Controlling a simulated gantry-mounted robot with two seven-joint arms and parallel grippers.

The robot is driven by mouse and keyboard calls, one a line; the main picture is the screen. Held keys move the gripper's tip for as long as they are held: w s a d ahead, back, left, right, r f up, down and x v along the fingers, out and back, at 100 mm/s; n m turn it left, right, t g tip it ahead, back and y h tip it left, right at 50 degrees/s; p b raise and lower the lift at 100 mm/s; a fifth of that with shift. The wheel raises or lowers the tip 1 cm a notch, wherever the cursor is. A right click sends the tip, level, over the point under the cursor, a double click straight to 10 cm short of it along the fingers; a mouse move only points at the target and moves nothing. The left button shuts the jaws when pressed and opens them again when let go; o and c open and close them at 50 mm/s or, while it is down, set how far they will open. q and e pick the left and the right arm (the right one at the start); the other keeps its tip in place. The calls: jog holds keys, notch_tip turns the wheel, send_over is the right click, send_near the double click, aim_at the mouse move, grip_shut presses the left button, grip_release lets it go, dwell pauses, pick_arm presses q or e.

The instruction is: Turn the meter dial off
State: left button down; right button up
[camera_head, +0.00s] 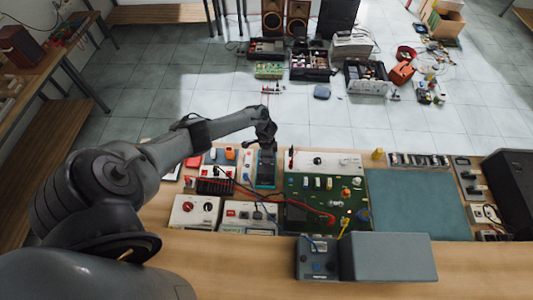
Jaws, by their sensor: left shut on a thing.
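The meter (265,183) is a dark device with teal edges. It stands on the wooden bench, left of the green circuit board. My left gripper (266,150) comes down from above onto the upper part of the meter, and its fingers are shut on the dial there. The dial is hidden behind the gripper, so I cannot see where it points. My right gripper is not in view.
Left of the meter are white boxes with knobs (195,211). Right of it are the green circuit board (326,190) and a blue-grey mat (417,205). A grey box (388,257) stands at the front edge. Red and black leads cross the bench near the meter.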

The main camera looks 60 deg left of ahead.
pick_arm(q)
jog(key=shift+n+p, duration=0.35)
jog(key=shift+n, duration=0.45)
jog(key=c, duration=0.9)
grip_release()
jog(key=shift+o, duration=0.2)
jog(key=shift+r+p, duration=0.35)
jog(key=shift+r, duration=0.2)
notch_tip(320, 180, up, 10)
jog(key=p, duration=0.2)
jog(key=shift+d+f, duration=0.1)
jog(key=shift+f, duration=0.05)
